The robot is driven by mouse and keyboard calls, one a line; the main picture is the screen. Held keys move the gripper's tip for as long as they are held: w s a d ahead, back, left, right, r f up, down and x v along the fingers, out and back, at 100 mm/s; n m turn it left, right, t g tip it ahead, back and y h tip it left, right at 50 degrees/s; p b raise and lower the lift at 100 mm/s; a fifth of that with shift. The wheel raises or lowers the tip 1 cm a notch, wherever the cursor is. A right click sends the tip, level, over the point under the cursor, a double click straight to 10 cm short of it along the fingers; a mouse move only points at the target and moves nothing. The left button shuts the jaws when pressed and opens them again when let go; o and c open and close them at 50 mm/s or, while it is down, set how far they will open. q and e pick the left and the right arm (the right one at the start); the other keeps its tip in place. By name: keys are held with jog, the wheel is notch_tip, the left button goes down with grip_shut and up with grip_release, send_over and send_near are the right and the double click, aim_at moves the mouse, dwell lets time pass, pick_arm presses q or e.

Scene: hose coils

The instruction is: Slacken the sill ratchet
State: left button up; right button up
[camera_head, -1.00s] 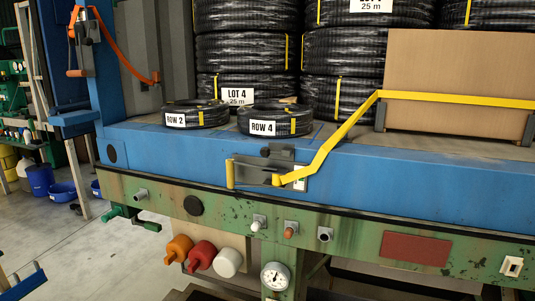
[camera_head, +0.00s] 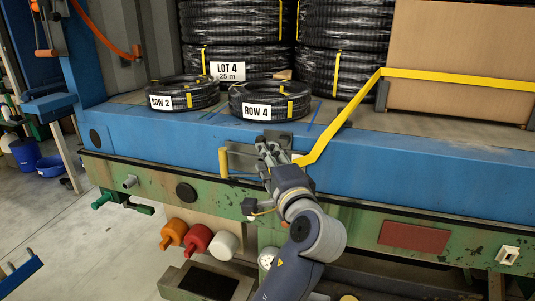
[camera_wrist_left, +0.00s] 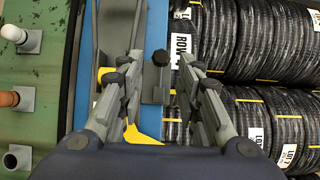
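The sill ratchet (camera_head: 242,160) is a grey metal frame on the blue sill (camera_head: 400,172). A short yellow strap end is at its left, and the long yellow strap (camera_head: 340,118) rises from its right side. My left gripper (camera_head: 268,146) is over the ratchet and hides much of it. In the left wrist view, my left gripper (camera_wrist_left: 160,68) has its fingers apart. The dark ratchet block and knob (camera_wrist_left: 160,58) show between the fingertips; I cannot tell whether they touch. Yellow strap (camera_wrist_left: 142,136) shows nearer the palm. My right gripper is out of view.
Coils marked ROW 2 (camera_head: 186,95) and ROW 4 (camera_head: 270,101) lie on the deck just behind the ratchet. Taller coil stacks (camera_head: 345,75) and a brown board (camera_head: 462,60) stand behind. Knobs and capped fittings (camera_head: 197,240) stick out below the green beam (camera_head: 350,218).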

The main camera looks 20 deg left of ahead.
aim_at(258, 141)
pick_arm(q)
jog(key=shift+b+x, duration=0.5)
jog(key=shift+x, duration=3.8)
jog(key=shift+r, duration=0.1)
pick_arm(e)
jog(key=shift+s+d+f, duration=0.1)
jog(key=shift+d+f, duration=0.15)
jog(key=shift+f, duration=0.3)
pick_arm(q)
jog(key=shift+a, duration=0.1)
jog(key=shift+c, duration=0.4)
